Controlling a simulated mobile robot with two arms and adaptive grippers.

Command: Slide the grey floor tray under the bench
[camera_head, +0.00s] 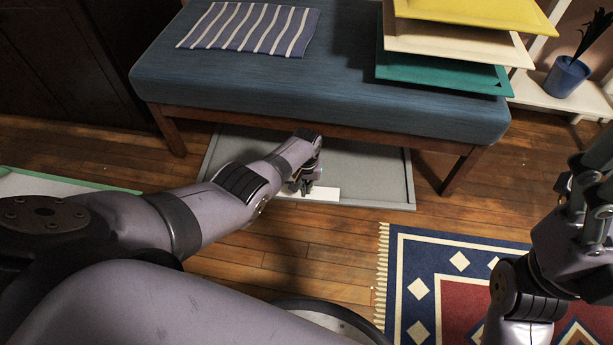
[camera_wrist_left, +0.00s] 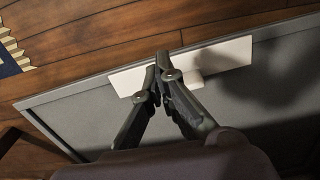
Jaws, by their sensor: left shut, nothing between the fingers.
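The grey floor tray (camera_head: 397,182) lies on the wooden floor, mostly beneath the blue bench (camera_head: 300,85), with its front edge still in view in front of the bench. A white strip with a small block (camera_head: 325,194) is at the tray's front edge; it also shows in the left wrist view (camera_wrist_left: 225,55). My left gripper (camera_head: 305,187) is shut and empty, at the white strip. In the left wrist view its fingertips (camera_wrist_left: 162,60) overlap the strip; I cannot tell if they touch it. My right gripper (camera_head: 590,190) is at the right edge, away from the tray.
A striped cloth (camera_head: 250,28) and stacked yellow, cream and teal trays (camera_head: 440,68) lie on the bench. A patterned rug (camera_head: 440,270) is at front right, a green-edged panel (camera_head: 60,180) at left. A blue pot (camera_head: 566,77) stands on a white shelf. Bench legs (camera_head: 460,170) flank the tray.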

